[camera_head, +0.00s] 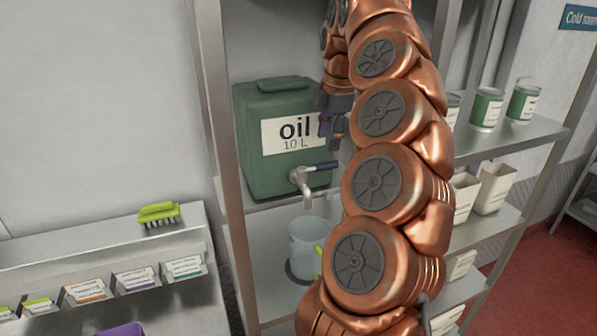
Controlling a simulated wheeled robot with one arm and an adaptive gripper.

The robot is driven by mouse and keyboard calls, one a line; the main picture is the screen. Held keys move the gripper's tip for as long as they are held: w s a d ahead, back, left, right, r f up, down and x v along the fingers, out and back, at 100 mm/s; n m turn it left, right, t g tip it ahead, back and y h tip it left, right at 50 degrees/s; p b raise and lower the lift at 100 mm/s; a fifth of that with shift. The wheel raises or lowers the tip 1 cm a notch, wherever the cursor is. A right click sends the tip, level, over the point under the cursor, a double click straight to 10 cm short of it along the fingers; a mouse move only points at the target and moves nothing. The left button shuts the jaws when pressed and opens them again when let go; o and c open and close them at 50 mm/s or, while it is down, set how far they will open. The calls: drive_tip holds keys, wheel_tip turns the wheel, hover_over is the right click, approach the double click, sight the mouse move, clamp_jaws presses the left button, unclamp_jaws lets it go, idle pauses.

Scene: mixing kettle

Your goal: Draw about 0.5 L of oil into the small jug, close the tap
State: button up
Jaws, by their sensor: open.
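The green oil canister (257,165), labelled "oil 10 L", stands on a metal shelf. Its silver tap (301,178) sticks out at the lower front, with a dark blue lever (325,167) pointing right. The small jug (306,240), pale and translucent with a green part at its right, stands below the tap on a dark round support. My arm hides its right side, and I cannot tell if oil is in it. My gripper (331,136) is open, just above the tap lever and in front of the canister's right side, apart from the lever.
My copper arm covers the middle of the shelf unit. Green-labelled cans (487,108) and white containers (493,187) stand on shelves at the right. A metal upright (215,110) is left of the canister. A green brush (158,213) lies on a ledge at the left.

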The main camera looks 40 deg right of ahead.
sight(329, 163)
drive_tip(key=shift+w+d+f, duration=0.2)
drive_tip(key=shift+d+f, duration=0.1)
drive_tip(key=shift+f, duration=0.95)
drive_tip(key=shift+w+d+f, duration=0.25)
drive_tip(key=shift+d+f, duration=0.1)
drive_tip(key=shift+f, duration=0.85)
drive_tip(key=shift+w+d+f, duration=0.2)
drive_tip(key=shift+d+f, duration=0.1)
drive_tip(key=shift+f, duration=0.95)
drive_tip(key=shift+f, duration=0.1)
clamp_jaws()
